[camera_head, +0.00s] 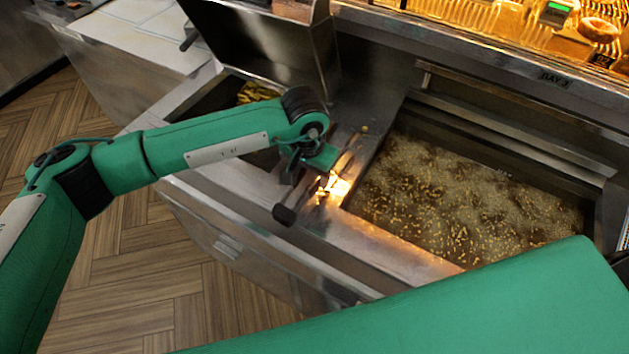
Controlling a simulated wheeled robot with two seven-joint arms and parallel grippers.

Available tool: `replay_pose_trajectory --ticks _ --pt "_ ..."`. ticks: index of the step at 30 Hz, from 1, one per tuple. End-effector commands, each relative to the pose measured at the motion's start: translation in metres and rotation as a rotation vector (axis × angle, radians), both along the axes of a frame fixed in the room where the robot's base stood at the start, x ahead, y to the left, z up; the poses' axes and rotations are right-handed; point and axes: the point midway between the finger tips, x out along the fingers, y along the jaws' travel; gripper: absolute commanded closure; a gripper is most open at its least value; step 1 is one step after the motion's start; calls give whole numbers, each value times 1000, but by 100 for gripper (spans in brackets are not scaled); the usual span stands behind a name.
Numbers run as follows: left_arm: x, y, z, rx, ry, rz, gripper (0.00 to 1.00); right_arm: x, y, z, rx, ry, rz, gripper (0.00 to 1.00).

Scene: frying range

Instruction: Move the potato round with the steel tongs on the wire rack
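My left gripper (300,190) is over the steel ledge between the two fryer wells, partly hidden by its own wrist. A thin steel shape, which looks like the steel tongs (348,152), slants from beside the gripper up and to the right. I cannot tell whether the fingers are closed on it. A small yellowish piece (365,129), possibly the potato round, shows at its far end, near the left edge of the right well. I cannot make out the wire rack. My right gripper is out of view; a large green part of my own body fills the lower right.
The right well (470,205) is full of bubbling oil with many small golden pieces. A narrower well at the left holds yellow food (257,92). A tall steel panel (265,45) rises behind my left wrist. The front ledge (390,250) has bare room.

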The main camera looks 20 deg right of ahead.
Motion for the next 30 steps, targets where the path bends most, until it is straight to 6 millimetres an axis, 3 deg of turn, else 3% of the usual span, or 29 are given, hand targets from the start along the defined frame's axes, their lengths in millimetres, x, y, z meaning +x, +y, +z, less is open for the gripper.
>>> replay_pose_trajectory --ticks 15,20,30 --pt "0 0 78 -1 -2 0 52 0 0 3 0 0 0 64" --pt "0 0 88 0 0 0 52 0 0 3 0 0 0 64" --pt "0 0 88 -1 1 0 52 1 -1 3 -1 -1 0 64"
